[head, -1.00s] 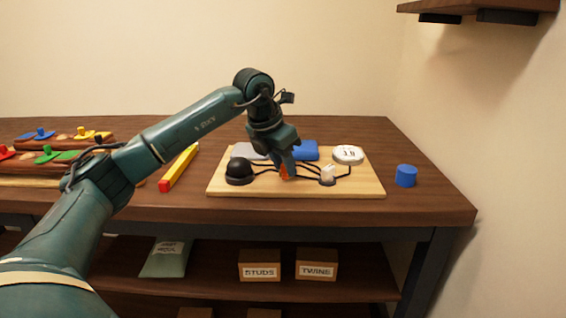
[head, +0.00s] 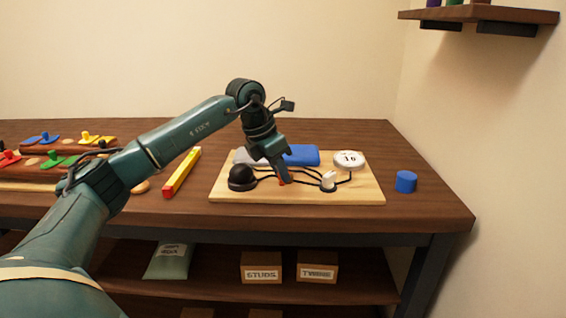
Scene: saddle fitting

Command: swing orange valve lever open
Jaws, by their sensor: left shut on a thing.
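The orange valve lever (head: 282,182) shows as a small orange-red bit on the light wooden board (head: 300,195), among black tubes. My left gripper (head: 284,181) reaches down over it from above and is shut on it. The fingers hide most of the lever, so its angle cannot be told. A black dome (head: 242,178) stands on the board to the left of the lever. A white fitting (head: 328,181) stands to its right, and a round white gauge (head: 349,160) is at the board's back right. My right gripper is not in view.
A blue block (head: 301,155) lies behind the lever. A blue cylinder (head: 406,181) stands right of the board. A yellow and red bar (head: 183,172) lies to the left. Knobbed puzzle pieces (head: 85,137) sit at the far left. The front right of the table is clear.

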